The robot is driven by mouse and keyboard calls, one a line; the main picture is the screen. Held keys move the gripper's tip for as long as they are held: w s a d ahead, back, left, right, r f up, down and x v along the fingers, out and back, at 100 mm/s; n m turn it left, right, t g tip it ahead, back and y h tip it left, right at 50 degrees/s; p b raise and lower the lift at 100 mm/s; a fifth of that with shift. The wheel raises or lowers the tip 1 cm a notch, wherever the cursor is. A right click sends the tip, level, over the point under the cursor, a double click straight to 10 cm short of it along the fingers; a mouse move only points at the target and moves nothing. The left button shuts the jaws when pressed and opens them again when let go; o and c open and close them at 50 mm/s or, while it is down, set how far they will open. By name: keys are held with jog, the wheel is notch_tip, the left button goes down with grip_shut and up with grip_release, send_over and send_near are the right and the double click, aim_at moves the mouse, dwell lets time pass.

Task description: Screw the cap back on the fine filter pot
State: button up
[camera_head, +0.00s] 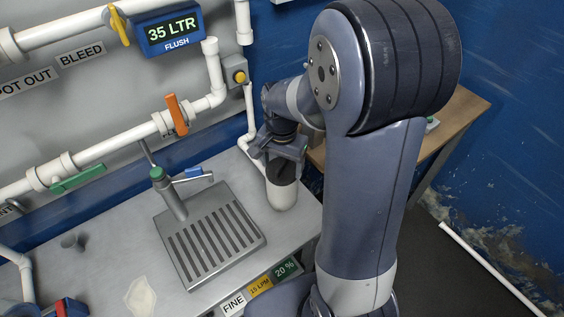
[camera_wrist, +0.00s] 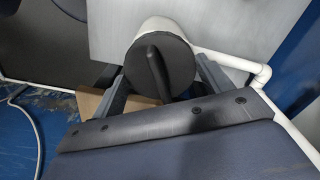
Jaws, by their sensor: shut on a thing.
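The fine filter pot (camera_head: 283,197) is a white cylinder standing upright on the steel bench near its right edge. Its dark round cap (camera_head: 281,170) is at the top of the pot. The cap has a raised bar across it, and it fills the middle of the wrist view (camera_wrist: 161,75). My gripper (camera_head: 285,152) is above the pot, pointing down, with its fingers shut on the cap. In the wrist view the two fingers come up on either side of the cap. Whether the cap's thread sits fully on the pot is hidden.
A slotted drain tray (camera_head: 165,222) with a tap (camera_head: 160,180) stands left of the pot. White pipes with an orange valve handle (camera_head: 176,114) and a green one (camera_head: 78,179) run along the back wall. A wooden table (camera_head: 462,105) is at right. A pale cloth-like patch (camera_head: 140,297) lies at front left.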

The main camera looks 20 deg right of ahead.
jog(key=o, duration=1.2)
jog(key=shift+o, duration=0.2)
jog(key=shift+r, duration=0.1)
notch_tip(320, 180, up, 11)
jog(key=shift+f, duration=0.2)
